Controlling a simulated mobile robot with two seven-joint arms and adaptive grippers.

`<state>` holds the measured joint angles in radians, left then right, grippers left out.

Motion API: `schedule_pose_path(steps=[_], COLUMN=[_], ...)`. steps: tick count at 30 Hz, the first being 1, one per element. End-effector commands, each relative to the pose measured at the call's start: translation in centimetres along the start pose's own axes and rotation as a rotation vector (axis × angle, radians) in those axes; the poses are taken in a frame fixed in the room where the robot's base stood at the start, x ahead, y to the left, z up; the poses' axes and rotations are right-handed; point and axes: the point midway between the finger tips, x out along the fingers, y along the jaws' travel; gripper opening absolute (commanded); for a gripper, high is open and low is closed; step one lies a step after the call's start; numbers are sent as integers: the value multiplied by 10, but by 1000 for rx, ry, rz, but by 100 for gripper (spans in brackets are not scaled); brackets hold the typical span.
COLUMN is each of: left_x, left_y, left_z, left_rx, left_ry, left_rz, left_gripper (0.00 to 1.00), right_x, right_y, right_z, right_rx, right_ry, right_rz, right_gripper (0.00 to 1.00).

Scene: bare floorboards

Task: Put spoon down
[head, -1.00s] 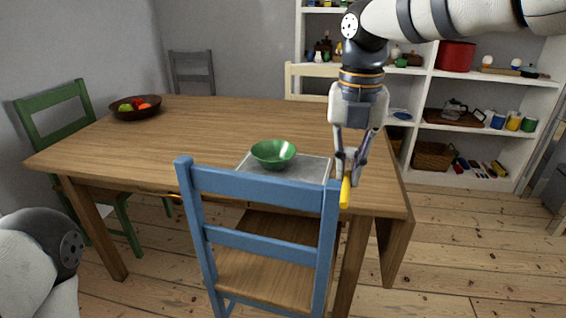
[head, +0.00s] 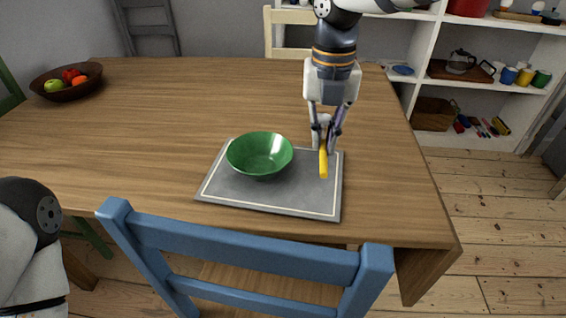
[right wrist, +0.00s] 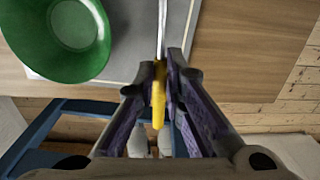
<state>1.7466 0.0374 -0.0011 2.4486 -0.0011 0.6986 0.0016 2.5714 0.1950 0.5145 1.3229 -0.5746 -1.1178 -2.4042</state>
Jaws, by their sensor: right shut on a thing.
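My right gripper (head: 324,133) is shut on the spoon, whose yellow handle (head: 323,160) points toward the front of the table. In the right wrist view the yellow handle (right wrist: 158,95) is between the fingers (right wrist: 163,75), and a thin metal part runs up from it. The spoon is over the right part of a grey placemat (head: 270,197) with a pale border line. I cannot tell whether it touches the mat. A green bowl (head: 259,154) stands on the mat, left of the spoon; it also shows in the right wrist view (right wrist: 50,62). My left gripper is out of view.
The wooden table (head: 180,120) is clear behind and right of the mat. A blue chair (head: 240,245) stands at its front edge. A fruit bowl (head: 66,84) is at the far left. White shelves (head: 440,120) stand behind at right.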

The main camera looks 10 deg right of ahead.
Motion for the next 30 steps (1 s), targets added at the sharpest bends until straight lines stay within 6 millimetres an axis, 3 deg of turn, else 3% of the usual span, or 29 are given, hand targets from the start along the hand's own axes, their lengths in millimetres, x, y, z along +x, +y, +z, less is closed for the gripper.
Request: schedule_pose_path(steps=[3,13,25,26,28,30], left_x=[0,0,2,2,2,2], left_y=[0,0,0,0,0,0], left_z=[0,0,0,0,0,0], left_rx=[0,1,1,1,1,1], left_ry=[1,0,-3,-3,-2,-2], left_rz=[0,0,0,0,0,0], left_gripper=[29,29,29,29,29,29], right_x=[30,81,90,90,89,89], right_y=[0,0,0,0,0,0], right_z=[-1,-1,0,0,0,0], right_rx=[-1,-1,-1,-1,-1,-1], right_ry=[3,1,-1,-2,-2,-2], right_rz=[-1,-2,0,0,0,0], right_gripper=[0,0,0,15,31,31])
